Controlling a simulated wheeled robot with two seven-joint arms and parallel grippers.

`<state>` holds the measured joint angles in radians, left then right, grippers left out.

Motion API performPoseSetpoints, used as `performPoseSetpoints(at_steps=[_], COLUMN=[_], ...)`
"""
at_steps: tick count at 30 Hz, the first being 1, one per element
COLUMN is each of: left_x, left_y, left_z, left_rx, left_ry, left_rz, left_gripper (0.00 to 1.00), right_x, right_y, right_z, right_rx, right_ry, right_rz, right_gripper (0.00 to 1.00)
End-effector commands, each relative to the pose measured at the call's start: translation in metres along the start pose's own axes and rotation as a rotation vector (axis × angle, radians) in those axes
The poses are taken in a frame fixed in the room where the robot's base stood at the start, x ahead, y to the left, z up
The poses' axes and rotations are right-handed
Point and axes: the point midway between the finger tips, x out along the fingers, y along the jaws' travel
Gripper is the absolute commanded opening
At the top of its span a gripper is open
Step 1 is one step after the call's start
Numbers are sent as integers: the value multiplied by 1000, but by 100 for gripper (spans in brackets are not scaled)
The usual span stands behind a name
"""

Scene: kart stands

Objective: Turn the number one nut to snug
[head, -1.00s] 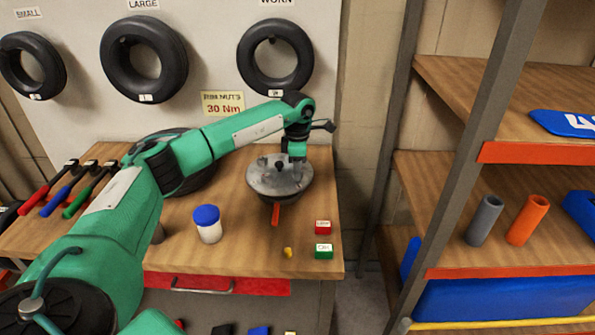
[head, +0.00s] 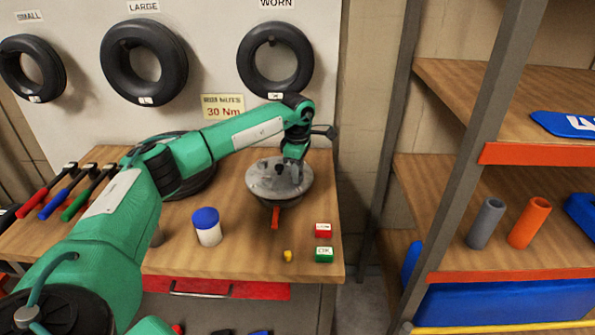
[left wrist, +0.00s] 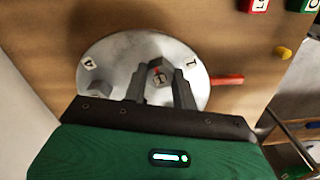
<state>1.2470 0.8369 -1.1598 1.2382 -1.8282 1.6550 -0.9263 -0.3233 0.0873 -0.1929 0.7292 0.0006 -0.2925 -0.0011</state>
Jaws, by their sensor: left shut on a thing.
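The round grey metal disc (head: 262,187) sits on the wooden bench, with an orange-red handle (head: 275,218) sticking out from it. My left gripper (head: 293,163) reaches down onto the disc's right side in the head view. In the left wrist view its fingers (left wrist: 158,84) stand on either side of a small nut with a "1" on its face (left wrist: 158,77), shut on it. The disc (left wrist: 125,50) also bears a "4" tag (left wrist: 90,62), another tag (left wrist: 191,62) and a grey nut (left wrist: 99,89). How tight the nut is cannot be seen. My right gripper is out of view.
A blue-lidded white jar (head: 208,228), a yellow piece (head: 287,256), a red box (head: 323,230) and a green box (head: 324,254) stand on the bench (head: 240,255). Coloured-handled tools (head: 75,195) lie at left. A shelf unit (head: 490,150) stands at right.

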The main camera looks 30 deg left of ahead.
Motion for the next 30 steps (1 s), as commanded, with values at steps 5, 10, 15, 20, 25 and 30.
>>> performPoseSetpoints(at_steps=[5,10,15,20,25,30], left_x=[-2,-1,-3,-22,-61,-99], left_y=[1,0,1,1,1,1], left_z=[0,0,0,0,0,0], left_rx=[0,0,0,0,0,-1], left_ry=[0,0,0,-1,-2,-1], left_rz=[3,2,2,5,7,5], left_gripper=[49,49,49,49,49,49], right_x=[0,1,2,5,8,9], right_y=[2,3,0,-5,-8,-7], right_z=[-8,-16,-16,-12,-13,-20], right_rx=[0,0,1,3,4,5], right_ry=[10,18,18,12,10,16], right_rz=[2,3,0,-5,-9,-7], right_gripper=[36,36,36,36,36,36])
